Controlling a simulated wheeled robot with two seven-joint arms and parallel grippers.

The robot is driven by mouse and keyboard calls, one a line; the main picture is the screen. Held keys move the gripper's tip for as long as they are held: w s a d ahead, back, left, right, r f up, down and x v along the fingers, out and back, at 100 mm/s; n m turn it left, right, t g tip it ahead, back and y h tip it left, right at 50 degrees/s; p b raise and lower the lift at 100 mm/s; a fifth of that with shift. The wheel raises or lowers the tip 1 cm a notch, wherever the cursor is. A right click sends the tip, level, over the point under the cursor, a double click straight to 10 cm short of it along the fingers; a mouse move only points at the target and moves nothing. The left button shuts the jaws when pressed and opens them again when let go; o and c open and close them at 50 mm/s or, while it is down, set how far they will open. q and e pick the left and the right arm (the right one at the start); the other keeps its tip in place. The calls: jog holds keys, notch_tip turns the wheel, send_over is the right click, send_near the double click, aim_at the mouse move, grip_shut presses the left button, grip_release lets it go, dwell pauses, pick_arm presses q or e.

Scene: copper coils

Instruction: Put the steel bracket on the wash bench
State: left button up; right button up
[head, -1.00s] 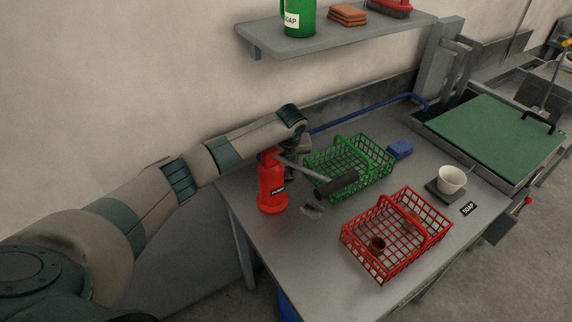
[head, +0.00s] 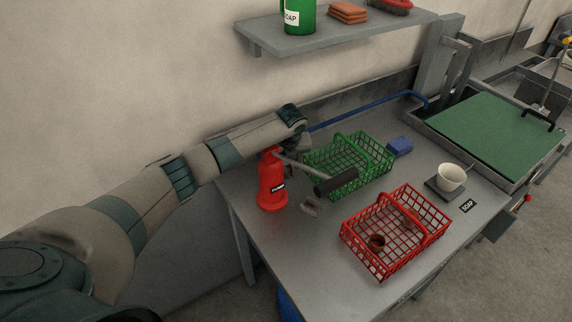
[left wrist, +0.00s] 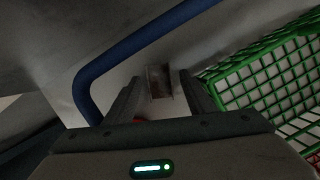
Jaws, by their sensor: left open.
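The small grey steel bracket (head: 312,207) is at the wash bench (head: 300,250), just right of the red pump bottle. In the left wrist view the bracket (left wrist: 158,81) shows in the gap between the fingers of my left gripper (left wrist: 160,95). The gripper is open; I cannot tell whether a finger touches the bracket. In the head view my left gripper (head: 298,152) points down behind the pump's lever, which hides part of it. My right gripper is not in view.
The red pump bottle (head: 270,186) with its black-gripped lever (head: 337,183) stands close to my gripper. The green basket (head: 375,167) is to its right, the red basket (head: 348,235) in front. A blue pipe (head: 365,108) runs behind. The bench's front left is clear.

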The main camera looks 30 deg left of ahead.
pick_arm(q)
jog(key=b+v, duration=0.2)
jog(key=v, duration=1)
dwell(0.5)
